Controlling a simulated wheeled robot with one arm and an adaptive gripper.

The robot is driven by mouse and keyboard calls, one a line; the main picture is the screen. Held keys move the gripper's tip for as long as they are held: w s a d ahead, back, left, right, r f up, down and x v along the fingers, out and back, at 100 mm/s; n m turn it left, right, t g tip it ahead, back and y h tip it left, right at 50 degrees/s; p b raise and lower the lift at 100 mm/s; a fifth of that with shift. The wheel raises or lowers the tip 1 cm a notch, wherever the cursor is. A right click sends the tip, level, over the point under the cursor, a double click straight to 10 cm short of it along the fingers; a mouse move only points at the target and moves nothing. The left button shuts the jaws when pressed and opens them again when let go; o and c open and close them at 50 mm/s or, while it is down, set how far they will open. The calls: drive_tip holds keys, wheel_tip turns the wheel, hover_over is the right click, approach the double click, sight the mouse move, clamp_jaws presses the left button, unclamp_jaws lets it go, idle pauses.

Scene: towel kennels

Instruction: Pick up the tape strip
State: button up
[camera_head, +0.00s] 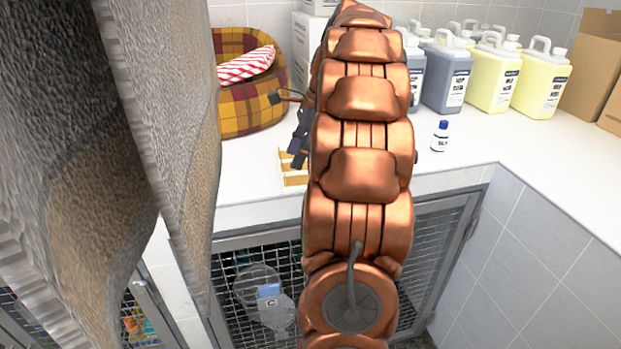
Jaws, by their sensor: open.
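My gripper (298,154) shows as dark fingers beside my copper-coloured arm, low over the white counter (245,178). It is open, and my arm hides part of it. A small yellow-tan item with pale parts (291,180) lies on the counter right under the fingertips, near the front edge. My arm and gripper cover part of it. I cannot tell whether the fingers touch it. I cannot make out a tape strip for sure; it may be on this item or hidden behind my arm.
A plaid pet bed (238,110) with a red-striped cloth (246,65) stands left of the gripper. A small white bottle (439,137) stands to the right, with large jugs (492,76) and cardboard boxes (592,65) behind. Grey textured hanging towels (150,120) block the left. Mesh kennel doors (430,255) are below.

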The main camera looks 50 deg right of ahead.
sight(286, 178)
drive_tip(key=shift+p+x, duration=0.65)
drive_tip(key=shift+x, duration=2.05)
drive_tip(key=shift+d, duration=0.2)
drive_tip(key=c, duration=0.5)
